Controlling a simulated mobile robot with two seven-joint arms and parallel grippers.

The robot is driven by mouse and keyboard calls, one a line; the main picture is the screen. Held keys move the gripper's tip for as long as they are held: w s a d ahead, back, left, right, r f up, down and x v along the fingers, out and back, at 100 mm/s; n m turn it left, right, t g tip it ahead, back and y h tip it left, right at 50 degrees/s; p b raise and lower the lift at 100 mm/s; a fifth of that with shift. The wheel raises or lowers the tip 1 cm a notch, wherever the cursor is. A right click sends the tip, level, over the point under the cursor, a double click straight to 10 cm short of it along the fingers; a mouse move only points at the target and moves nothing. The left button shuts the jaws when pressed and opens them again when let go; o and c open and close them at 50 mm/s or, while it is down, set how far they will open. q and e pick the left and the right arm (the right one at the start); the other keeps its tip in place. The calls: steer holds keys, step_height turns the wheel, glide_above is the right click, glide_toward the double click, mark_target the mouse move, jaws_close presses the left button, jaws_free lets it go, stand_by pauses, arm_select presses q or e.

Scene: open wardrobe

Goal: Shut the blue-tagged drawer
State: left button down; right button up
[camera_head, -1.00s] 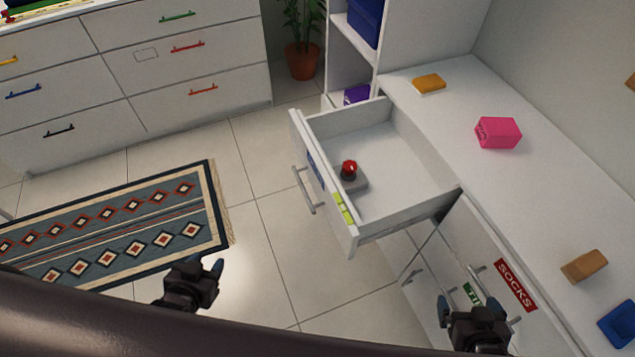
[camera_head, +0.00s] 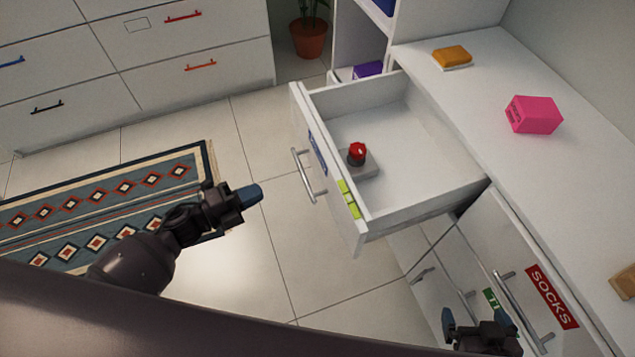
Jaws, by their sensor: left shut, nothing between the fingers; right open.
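The blue-tagged drawer (camera_head: 435,187) is pulled out of the white cabinet. Its blue tag (camera_head: 317,155) is on the front panel, beside a silver bar handle (camera_head: 308,175) and yellow-green notes (camera_head: 349,199). A small grey box with a red knob (camera_head: 357,155) is inside the drawer. My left gripper (camera_head: 249,195) is shut and empty, in front of the drawer and left of its handle, apart from it. My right gripper (camera_head: 477,322) is open at the bottom, near the closed cabinet fronts.
A drawer with a red SOCKS label (camera_head: 551,297) is on the right. A pink box (camera_head: 533,114) and an orange item (camera_head: 452,57) lie on the white top. A patterned rug (camera_head: 110,210) covers floor at left. Tile floor before the drawer is clear.

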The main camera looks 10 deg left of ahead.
arm_select(q)
steer(key=s+d+m+g+h, duration=0.1)
steer(key=s+m+g+h, duration=0.1)
steer(key=m, duration=0.1)
glide_toward(327, 183)
steer(key=shift+m, duration=0.3)
steer(key=x, duration=0.6)
steer(key=shift+d+r+b, duration=0.15)
steer(key=shift+b, duration=0.15)
steer(key=shift+w+d, duration=0.35)
steer(key=shift+d, duration=0.15)
arm_select(e)
steer(key=shift+s+f, duration=0.25)
